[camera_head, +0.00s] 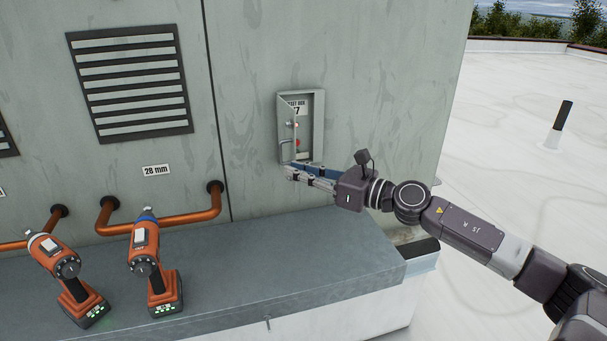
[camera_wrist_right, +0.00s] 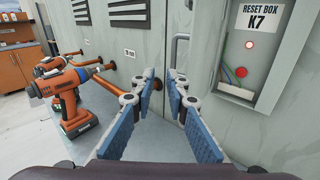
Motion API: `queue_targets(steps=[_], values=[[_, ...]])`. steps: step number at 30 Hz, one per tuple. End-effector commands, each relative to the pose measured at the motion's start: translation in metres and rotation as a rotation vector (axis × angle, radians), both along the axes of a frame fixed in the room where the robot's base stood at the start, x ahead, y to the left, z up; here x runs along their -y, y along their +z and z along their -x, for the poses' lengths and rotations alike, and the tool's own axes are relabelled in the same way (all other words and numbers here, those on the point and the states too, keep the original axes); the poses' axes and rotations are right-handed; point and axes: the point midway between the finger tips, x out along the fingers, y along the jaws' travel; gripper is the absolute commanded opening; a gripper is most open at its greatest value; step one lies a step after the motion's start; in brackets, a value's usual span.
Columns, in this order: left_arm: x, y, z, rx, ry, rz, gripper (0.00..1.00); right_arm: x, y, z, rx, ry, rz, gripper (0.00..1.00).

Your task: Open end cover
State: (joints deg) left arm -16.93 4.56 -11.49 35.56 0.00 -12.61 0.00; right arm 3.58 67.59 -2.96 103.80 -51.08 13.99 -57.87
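The reset box K7 (camera_head: 318,125) is set in the grey-green cabinet wall, and its inside also shows in the right wrist view (camera_wrist_right: 249,50). Its cover (camera_head: 285,115) is hinged at the left and stands swung outward, with the box open. A bent metal handle (camera_head: 285,148) is on the cover, and it shows in the right wrist view (camera_wrist_right: 175,48). My right gripper (camera_head: 290,171) is just below the handle and cover. Its blue-padded fingers (camera_wrist_right: 161,76) are apart with nothing between them. The right fingertip overlaps the handle's lower end in view; contact cannot be told. My left gripper is not in view.
Two orange drills (camera_head: 65,270) (camera_head: 150,262) stand on the grey ledge (camera_head: 240,260) at the left. Copper pipes (camera_head: 180,219) run along the wall above it. A louvred vent (camera_head: 130,80) is higher up. The white roof (camera_head: 520,190) at the right is largely clear.

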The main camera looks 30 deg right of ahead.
Motion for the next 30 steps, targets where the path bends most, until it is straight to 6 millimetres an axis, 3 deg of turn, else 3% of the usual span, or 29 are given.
queue_targets(steps=[3,10,20,30], values=[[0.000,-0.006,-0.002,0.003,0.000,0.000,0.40,0.003,0.002,0.008,0.007,-0.007,0.006,0.12],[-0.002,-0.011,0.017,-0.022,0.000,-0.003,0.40,0.002,0.006,0.017,0.013,-0.009,0.006,0.12],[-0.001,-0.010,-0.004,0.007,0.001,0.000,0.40,0.002,0.009,0.017,0.018,-0.012,0.008,0.12],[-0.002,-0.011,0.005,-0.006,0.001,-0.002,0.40,0.004,0.009,0.021,0.017,-0.012,0.006,0.12]])
